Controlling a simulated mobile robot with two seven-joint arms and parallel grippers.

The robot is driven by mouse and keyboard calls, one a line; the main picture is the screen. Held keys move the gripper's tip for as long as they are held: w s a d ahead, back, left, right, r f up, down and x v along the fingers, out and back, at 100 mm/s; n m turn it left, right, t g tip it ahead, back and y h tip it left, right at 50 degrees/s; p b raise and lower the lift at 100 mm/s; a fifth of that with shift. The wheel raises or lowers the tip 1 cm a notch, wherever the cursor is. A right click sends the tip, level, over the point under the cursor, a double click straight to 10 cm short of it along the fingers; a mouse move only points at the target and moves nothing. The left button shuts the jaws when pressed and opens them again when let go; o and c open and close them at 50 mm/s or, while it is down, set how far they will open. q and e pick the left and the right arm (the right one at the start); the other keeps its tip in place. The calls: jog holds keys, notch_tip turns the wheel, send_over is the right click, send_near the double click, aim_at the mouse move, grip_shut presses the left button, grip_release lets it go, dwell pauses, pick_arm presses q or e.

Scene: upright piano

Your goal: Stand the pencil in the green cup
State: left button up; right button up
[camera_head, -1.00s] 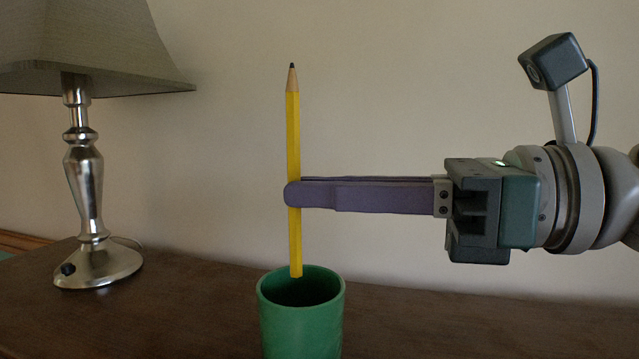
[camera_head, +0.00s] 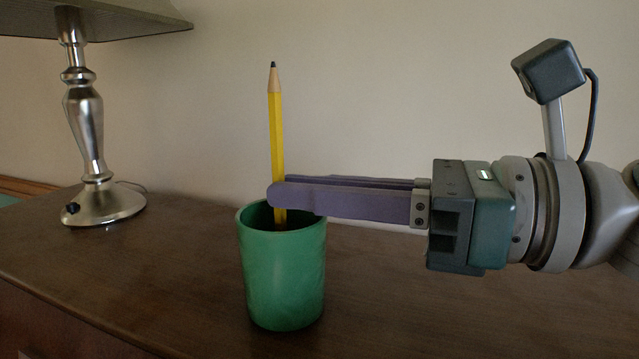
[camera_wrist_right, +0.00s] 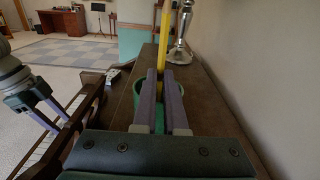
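The yellow pencil (camera_head: 276,130) is upright with a slight lean, its dark point up. Its lower end is inside the green cup (camera_head: 283,280), hidden by the cup wall. The cup stands upright on the brown wooden top. My right gripper (camera_head: 275,195) is shut on the pencil, its purple fingers reaching in from the right just above the cup's rim. In the right wrist view the pencil (camera_wrist_right: 163,45) rises beyond the fingertips, and the cup (camera_wrist_right: 138,86) shows beneath them. My left gripper (camera_wrist_right: 62,127) shows at the left there, its fingers apart and empty.
A silver lamp (camera_head: 86,130) with a grey shade stands on the piano top (camera_head: 160,250), left of the cup. The wall is close behind. The top is clear around the cup. Piano keys (camera_wrist_right: 45,152) lie below at the left in the wrist view.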

jog(key=o, duration=0.5)
jog(key=shift+o, duration=0.2)
jog(key=shift+d, duration=0.1)
pick_arm(q)
jog(key=shift+d+f+b, duration=0.1)
jog(key=shift+f+b, duration=0.45)
pick_arm(e)
jog(key=v, duration=0.9)
jog(key=shift+s+d, duration=0.15)
jog(key=shift+d, duration=0.2)
